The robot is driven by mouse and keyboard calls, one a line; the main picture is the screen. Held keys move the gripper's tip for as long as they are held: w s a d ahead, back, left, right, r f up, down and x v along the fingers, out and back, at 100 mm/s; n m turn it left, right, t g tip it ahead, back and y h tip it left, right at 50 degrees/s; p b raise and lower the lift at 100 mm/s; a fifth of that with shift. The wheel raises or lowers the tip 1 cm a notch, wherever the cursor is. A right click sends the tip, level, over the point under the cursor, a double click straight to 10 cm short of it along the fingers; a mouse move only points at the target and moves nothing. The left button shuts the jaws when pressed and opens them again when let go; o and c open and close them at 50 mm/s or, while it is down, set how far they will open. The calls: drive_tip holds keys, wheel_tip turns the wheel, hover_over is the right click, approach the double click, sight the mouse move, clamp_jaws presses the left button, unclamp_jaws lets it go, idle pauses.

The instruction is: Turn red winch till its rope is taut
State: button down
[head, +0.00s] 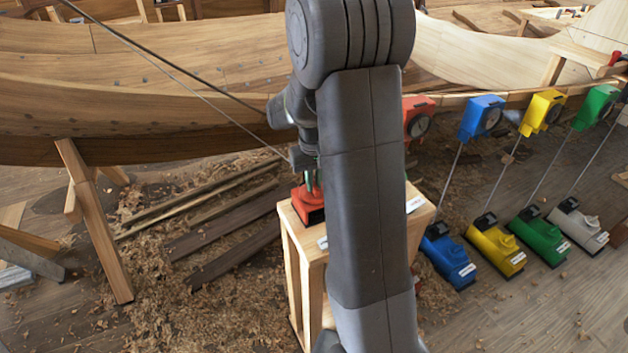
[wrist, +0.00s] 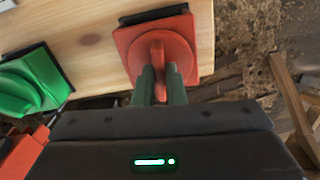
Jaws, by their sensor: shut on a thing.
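Blue (head: 447,256), yellow (head: 495,246), green (head: 540,236) and grey (head: 578,227) winches stand on the floor at right, with ropes up to dial boxes. A red dial box (head: 418,117) is partly hidden. The hull (head: 180,85) runs behind.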

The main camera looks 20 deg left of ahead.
drive_tip(key=c, duration=1.5)
unclamp_jaws()
drive_tip(key=shift+r, duration=0.1)
wheel_tip(320, 180, up, 14)
drive_tip(key=shift+f, duration=0.15)
drive_tip(key=shift+f, duration=0.1)
wheel_tip(320, 180, down, 14)
drive_tip(key=shift+r, duration=0.15)
